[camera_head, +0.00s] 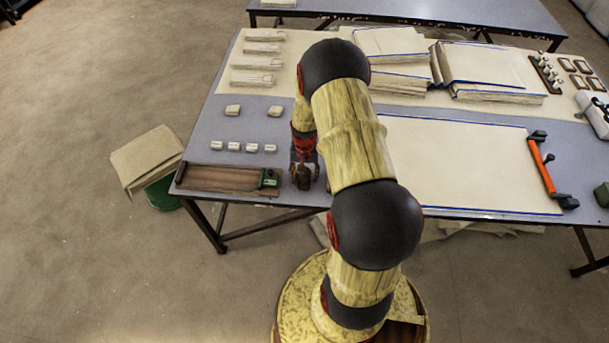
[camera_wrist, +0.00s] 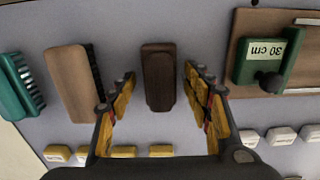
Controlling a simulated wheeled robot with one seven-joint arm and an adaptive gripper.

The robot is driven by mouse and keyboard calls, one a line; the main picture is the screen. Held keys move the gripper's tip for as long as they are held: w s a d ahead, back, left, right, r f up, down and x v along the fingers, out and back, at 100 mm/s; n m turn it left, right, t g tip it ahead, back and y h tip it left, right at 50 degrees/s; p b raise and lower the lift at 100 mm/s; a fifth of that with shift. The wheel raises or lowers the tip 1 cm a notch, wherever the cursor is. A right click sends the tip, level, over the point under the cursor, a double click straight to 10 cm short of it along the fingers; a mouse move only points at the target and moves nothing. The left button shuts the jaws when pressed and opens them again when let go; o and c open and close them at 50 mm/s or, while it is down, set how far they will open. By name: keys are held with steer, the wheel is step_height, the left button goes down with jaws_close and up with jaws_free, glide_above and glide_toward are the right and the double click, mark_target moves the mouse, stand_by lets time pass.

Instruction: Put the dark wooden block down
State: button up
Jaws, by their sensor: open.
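The dark wooden block (camera_wrist: 158,77) is a small dark brown oblong with rounded ends. In the wrist view it lies on the grey tabletop (camera_wrist: 215,20), between the yellow-padded fingers of my gripper (camera_wrist: 160,82). The fingers are open, with a gap showing on each side of the block. In the head view my gripper (camera_head: 304,174) is low over the table's front edge, just right of a shallow wooden tray (camera_head: 215,179). My arm hides part of the table there, and I cannot clearly make out the block in that view.
A wooden-backed brush (camera_wrist: 72,84) and a green brush (camera_wrist: 22,88) lie left in the wrist view. A green 30 cm stop (camera_wrist: 268,50) sits on the tray at right. Small white blocks (camera_head: 234,146) lie behind the tray. A large cream sheet (camera_head: 460,165) covers the table's right.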

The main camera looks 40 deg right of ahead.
step_height(320, 180, up, 12)
steer(key=p, duration=0.3)
steer(key=a+r+n+t, duration=0.1)
steer(key=a+r+n, duration=0.1)
steer(key=a+r, duration=0.45)
steer(key=a+r+n+t, duration=0.1)
steer(key=a+r, duration=0.2)
steer(key=r, duration=0.6)
steer(key=a+r+n+t, duration=0.1)
steer(key=a+r+n, duration=0.1)
steer(key=a+r, duration=0.45)
steer(key=s+a+r+n+t, duration=0.2)
steer(key=s+a+r+n, duration=0.3)
steer(key=s+a+r, duration=0.6)
steer(key=s+r, duration=0.1)
steer(key=s, duration=0.2)
steer(key=shift+s+t, duration=0.25)
steer(key=shift+t, duration=0.05)
